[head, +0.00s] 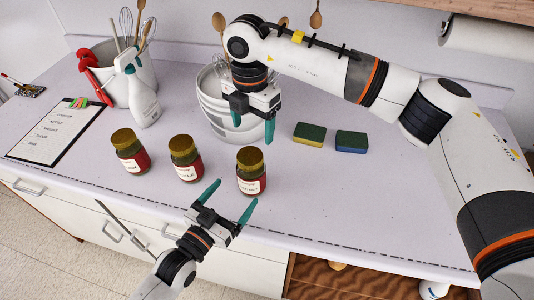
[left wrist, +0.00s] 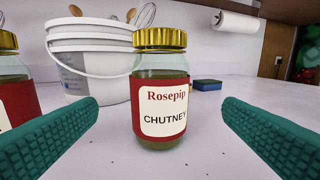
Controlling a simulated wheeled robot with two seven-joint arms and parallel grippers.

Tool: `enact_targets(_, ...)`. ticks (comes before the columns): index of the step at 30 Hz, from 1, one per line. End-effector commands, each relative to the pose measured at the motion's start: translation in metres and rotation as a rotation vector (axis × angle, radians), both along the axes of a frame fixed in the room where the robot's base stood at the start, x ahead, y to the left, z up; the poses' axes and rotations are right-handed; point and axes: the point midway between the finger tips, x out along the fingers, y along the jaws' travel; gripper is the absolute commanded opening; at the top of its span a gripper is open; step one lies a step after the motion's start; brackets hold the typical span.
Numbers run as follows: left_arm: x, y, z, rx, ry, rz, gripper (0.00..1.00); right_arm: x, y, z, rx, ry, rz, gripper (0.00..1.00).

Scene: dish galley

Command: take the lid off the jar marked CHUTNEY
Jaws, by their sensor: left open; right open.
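The CHUTNEY jar (head: 251,182) is the rightmost of three jars on the counter, upright, with a red band and white label. Its gold lid (head: 250,157) sits on it. In the left wrist view the jar (left wrist: 161,115) reads "Rosepip CHUTNEY" and stands between the two green fingers, beyond their tips. My left gripper (head: 232,195) is open and empty at the counter's front edge, pointing at the jar and apart from it. My right gripper (head: 253,124) is open, pointing down in front of the white buckets, behind and above the jar.
Two other gold-lidded jars (head: 186,160) (head: 131,153) stand to the left. Stacked white buckets (head: 211,101) stand behind. Two sponges (head: 309,133) (head: 351,141) lie to the right. A spray bottle (head: 143,100), utensil bucket (head: 112,90) and clipboard (head: 52,132) are at left. The right counter is clear.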

Motion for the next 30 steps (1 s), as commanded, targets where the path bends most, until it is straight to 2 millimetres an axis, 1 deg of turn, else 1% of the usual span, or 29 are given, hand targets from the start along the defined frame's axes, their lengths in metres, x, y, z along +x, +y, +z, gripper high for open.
enact_targets(5, 0.013, -0.008, 0.000, -0.001, 0.000, 0.001, 0.90, 0.000, 0.001, 0.001, -0.001, -0.003, 0.001, 0.74)
enact_targets(15, 0.066, -0.045, 0.000, -0.002, -0.002, 0.000, 0.90, 0.000, 0.001, 0.001, 0.000, -0.001, 0.001, 0.74)
enact_targets(19, 0.082, -0.056, -0.001, -0.002, -0.001, 0.000, 0.90, 0.000, 0.001, 0.001, 0.001, -0.001, 0.002, 0.74)
enact_targets(24, 0.094, -0.065, -0.002, 0.000, 0.000, 0.000, 0.90, 0.000, 0.001, 0.001, 0.002, -0.001, 0.003, 0.74)
enact_targets(30, 0.098, -0.068, -0.002, -0.001, 0.001, 0.000, 0.90, 0.000, 0.001, 0.001, 0.002, -0.001, 0.003, 0.74)
